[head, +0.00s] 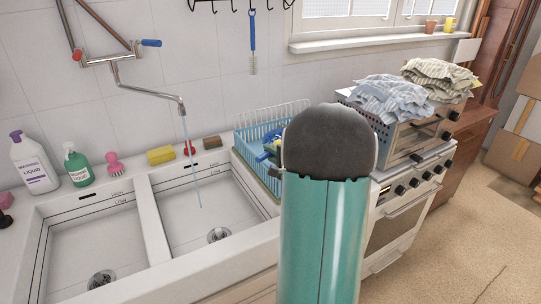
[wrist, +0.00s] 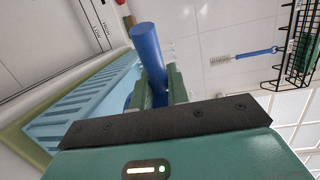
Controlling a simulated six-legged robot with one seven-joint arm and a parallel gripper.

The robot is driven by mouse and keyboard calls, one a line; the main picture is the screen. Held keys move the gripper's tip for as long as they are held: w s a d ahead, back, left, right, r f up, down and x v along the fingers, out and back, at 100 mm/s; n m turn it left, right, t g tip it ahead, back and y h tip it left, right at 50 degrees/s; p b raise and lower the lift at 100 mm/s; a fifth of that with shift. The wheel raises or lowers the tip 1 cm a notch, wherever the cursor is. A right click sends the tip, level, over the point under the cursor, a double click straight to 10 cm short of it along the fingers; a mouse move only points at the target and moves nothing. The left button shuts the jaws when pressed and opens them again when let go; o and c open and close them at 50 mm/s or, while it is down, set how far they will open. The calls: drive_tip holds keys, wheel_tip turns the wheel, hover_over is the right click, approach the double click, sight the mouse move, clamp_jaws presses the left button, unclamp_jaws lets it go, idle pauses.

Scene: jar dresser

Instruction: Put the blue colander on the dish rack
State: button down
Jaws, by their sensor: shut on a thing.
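The dish rack (head: 258,132) is light blue with white wire prongs at the back and stands right of the sink. It also shows in the wrist view (wrist: 75,112), at the left. My gripper (wrist: 157,85) is shut on a thick blue handle, which I take to be the blue colander's (wrist: 146,42). The handle sticks out past the green fingers. In the head view a bit of darker blue (head: 270,139) shows over the rack, beside my arm. The colander's bowl is hidden in both views. I cannot tell whether it touches the rack.
A double white sink (head: 150,222) with running water lies left of the rack. Soap bottles (head: 33,163), a pink brush (head: 114,165) and sponges (head: 160,155) line its back edge. An oven (head: 400,205) stands right, with cloths (head: 390,97) above. A brush (head: 252,45) hangs on the wall.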

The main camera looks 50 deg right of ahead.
drive_tip(key=shift+f, duration=0.25)
drive_tip(key=shift+a+f, duration=0.1)
drive_tip(key=shift+f, duration=0.4)
drive_tip(key=shift+s+f, duration=0.1)
drive_tip(key=shift+f, duration=0.1)
drive_tip(key=c, duration=1.4)
unclamp_jaws()
drive_tip(key=shift+a+f, duration=0.1)
drive_tip(key=shift+f, duration=0.15)
drive_tip(key=shift+o, duration=0.2)
drive_tip(key=shift+r, duration=0.5)
drive_tip(key=s+a+r, duration=0.1)
drive_tip(key=s, duration=1)
drive_tip(key=shift+s+a+r, duration=0.25)
drive_tip(key=shift+s+r, duration=0.15)
drive_tip(key=o, duration=1.4)
drive_tip(key=shift+c, duration=0.2)
drive_tip(key=s+a+r, duration=0.1)
drive_tip(key=s+a, duration=0.1)
drive_tip(key=s, duration=1.1)
drive_tip(key=shift+s, duration=0.25)
